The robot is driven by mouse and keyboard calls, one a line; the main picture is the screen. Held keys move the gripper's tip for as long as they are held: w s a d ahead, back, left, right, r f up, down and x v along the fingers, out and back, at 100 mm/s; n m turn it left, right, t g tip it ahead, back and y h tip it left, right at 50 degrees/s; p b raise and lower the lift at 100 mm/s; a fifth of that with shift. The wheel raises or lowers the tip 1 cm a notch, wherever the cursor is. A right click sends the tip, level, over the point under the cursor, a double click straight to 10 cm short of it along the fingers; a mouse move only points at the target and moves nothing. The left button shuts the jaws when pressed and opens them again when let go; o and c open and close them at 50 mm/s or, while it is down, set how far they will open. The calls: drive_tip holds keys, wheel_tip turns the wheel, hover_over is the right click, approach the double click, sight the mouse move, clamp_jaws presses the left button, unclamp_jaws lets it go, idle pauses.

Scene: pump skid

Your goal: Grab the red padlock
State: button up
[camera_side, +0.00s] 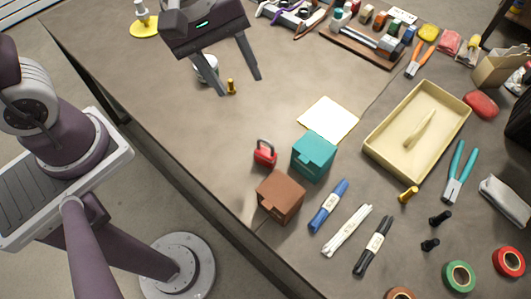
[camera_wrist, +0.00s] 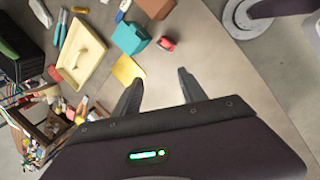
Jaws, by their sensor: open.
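The red padlock (camera_side: 265,153) stands on the table with its grey shackle up, left of the teal box (camera_side: 313,156) and behind the brown box (camera_side: 280,196). In the wrist view the padlock (camera_wrist: 167,43) lies near the top, beside the teal box (camera_wrist: 131,38) and the brown box (camera_wrist: 157,7). My gripper (camera_side: 240,88) is open and empty, above the table toward the back and well apart from the padlock. Its two fingers (camera_wrist: 159,88) also show in the wrist view, with bare table between them and the padlock.
A yellow sheet (camera_side: 328,119) lies behind the teal box. A cream tray (camera_side: 375,152) stands to the right. Blue, white and black marker-like bundles (camera_side: 328,205) lie in front.

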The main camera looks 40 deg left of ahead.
sight(265, 151)
drive_tip(key=d+f+n, duration=0.1)
drive_tip(key=f+n, duration=0.2)
drive_tip(key=f, duration=0.2)
drive_tip(key=d+f+n+g, duration=0.1)
drive_tip(key=f+n, duration=0.2)
drive_tip(key=f, duration=0.1)
drive_tip(key=w+d+f+n+g, duration=0.1)
drive_tip(key=d+f+n, duration=0.1)
drive_tip(key=f, duration=0.3)
drive_tip(key=shift+f+n+y, duration=0.35)
drive_tip(key=shift+n+y, duration=0.05)
drive_tip(key=shift+n, duration=0.1)
drive_tip(key=f, duration=0.2)
drive_tip(key=d+f, duration=0.1)
drive_tip(key=f, duration=0.4)
drive_tip(key=shift+w+d, duration=0.15)
drive_tip(key=shift+w, duration=0.25)
clamp_jaws()
